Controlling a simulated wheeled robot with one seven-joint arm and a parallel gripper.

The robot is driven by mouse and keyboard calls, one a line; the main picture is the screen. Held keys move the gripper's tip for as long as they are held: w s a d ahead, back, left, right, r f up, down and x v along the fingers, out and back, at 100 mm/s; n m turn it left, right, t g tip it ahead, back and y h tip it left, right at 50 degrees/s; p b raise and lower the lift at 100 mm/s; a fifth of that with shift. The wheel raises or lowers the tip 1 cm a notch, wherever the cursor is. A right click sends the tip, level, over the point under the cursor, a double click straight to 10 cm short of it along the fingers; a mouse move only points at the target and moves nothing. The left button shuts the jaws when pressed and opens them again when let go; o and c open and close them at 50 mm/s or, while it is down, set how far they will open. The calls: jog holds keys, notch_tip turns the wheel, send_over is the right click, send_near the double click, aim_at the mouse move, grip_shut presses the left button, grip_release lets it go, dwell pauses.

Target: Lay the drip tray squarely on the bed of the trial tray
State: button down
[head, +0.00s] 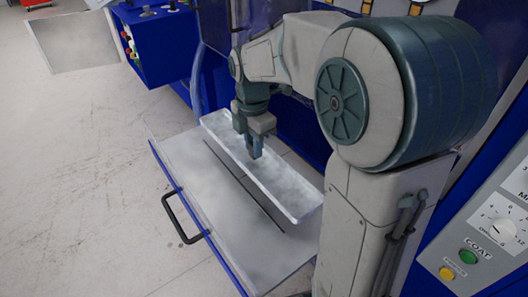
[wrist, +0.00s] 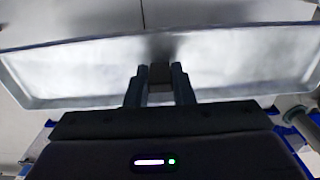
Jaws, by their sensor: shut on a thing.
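The drip tray (head: 279,186) is a long, shallow, pale metallic tray. It also spans the wrist view (wrist: 70,72) from side to side. My gripper (head: 256,154) points down at its middle. In the wrist view, the gripper's fingers (wrist: 158,80) are shut on a small dark grip block (wrist: 159,74) of the drip tray. The trial tray (head: 200,170) is a wide grey pulled-out bed with a blue front edge and a black handle (head: 180,218). The drip tray is over its back part, roughly along its length; I cannot tell whether they touch.
A dark straight line (head: 245,186) runs along the trial tray bed in front of the drip tray. Blue machine housing stands behind, and a control panel with buttons (head: 468,256) is at right. The floor (head: 70,180) at left is clear.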

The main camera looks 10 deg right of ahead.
aim_at(266, 152)
jog(key=w+d+f, duration=0.1)
jog(key=d, duration=0.1)
jog(key=w+d+f, duration=0.2)
jog(key=shift+w, duration=0.25)
jog(key=shift+w+d+f+p, duration=0.2)
jog(key=shift+w+f+p, duration=0.1)
jog(key=shift+f, duration=1.95)
jog(key=shift+f, duration=0.15)
jog(key=c, duration=1.3)
grip_release()
jog(key=shift+o, duration=0.2)
